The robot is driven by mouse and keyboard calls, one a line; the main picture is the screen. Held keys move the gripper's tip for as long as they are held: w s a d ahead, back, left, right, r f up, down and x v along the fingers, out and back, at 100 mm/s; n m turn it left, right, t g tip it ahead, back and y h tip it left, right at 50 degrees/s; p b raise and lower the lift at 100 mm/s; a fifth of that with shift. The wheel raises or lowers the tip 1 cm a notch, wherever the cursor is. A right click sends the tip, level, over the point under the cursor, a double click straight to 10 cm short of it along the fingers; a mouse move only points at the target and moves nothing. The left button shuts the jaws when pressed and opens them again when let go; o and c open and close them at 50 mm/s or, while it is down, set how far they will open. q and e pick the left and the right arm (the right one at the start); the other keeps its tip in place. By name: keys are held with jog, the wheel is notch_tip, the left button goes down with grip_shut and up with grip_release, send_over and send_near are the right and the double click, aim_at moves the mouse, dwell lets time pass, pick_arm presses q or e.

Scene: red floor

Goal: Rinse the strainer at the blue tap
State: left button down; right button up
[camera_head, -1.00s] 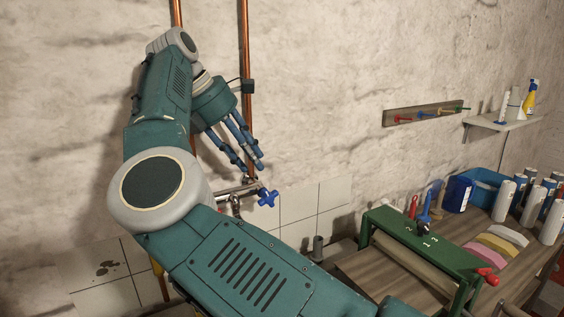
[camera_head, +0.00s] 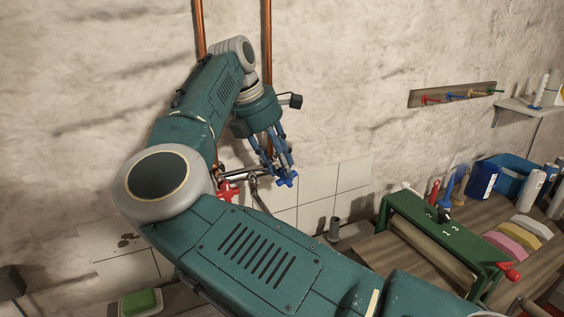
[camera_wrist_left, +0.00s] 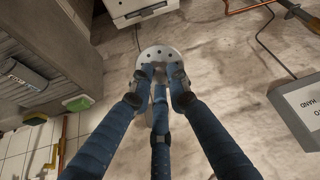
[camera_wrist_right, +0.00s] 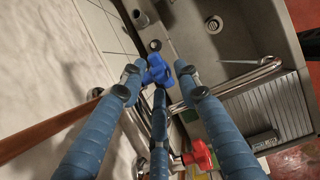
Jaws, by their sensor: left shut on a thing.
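The blue tap handle (camera_head: 288,179) sits on the wall tap (camera_head: 240,174), with a red handle (camera_head: 227,191) to its left. My right gripper (camera_head: 278,172) is at the blue handle. In the right wrist view the blue handle (camera_wrist_right: 157,70) lies between its spread fingertips (camera_wrist_right: 160,88), and it looks open around it. Exact contact cannot be told. The red handle (camera_wrist_right: 198,156) is nearer the camera there. In the left wrist view my left gripper (camera_wrist_left: 160,85) is shut on the strainer (camera_wrist_left: 161,53), a pale round plate with holes. My left gripper is outside the head view.
The sink basin (camera_wrist_right: 218,45) with its ribbed drainboard (camera_wrist_right: 288,106) shows in the right wrist view. Copper pipes (camera_head: 267,45) run up the wall. A green rack (camera_head: 445,232) stands on the bench at right. A green sponge (camera_head: 141,302) lies at lower left.

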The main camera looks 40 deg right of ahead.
pick_arm(q)
jog(key=shift+a, duration=0.1)
pick_arm(e)
jog(key=shift+f, duration=0.25)
grip_shut()
pick_arm(q)
jog(key=shift+r+p, duration=0.6)
jog(key=shift+p, duration=0.05)
pick_arm(e)
jog(key=shift+s+d+r+y, duration=0.1)
jog(key=shift+d+r+y, duration=0.25)
jog(key=shift+y, duration=0.35)
pick_arm(q)
jog(key=shift+r+p, duration=0.55)
jog(key=shift+r, duration=0.05)
pick_arm(e)
jog(key=shift+s+d+t+y, duration=0.15)
jog(key=shift+d+t+y, duration=0.3)
jog(key=shift+y, duration=0.45)
pick_arm(q)
jog(key=shift+r, duration=0.2)
pick_arm(e)
jog(key=shift+f+t+y, duration=0.1)
jog(key=shift+t+y, duration=0.15)
jog(key=shift+y, duration=0.25)
pick_arm(q)
jog(key=shift+f, duration=0.1)
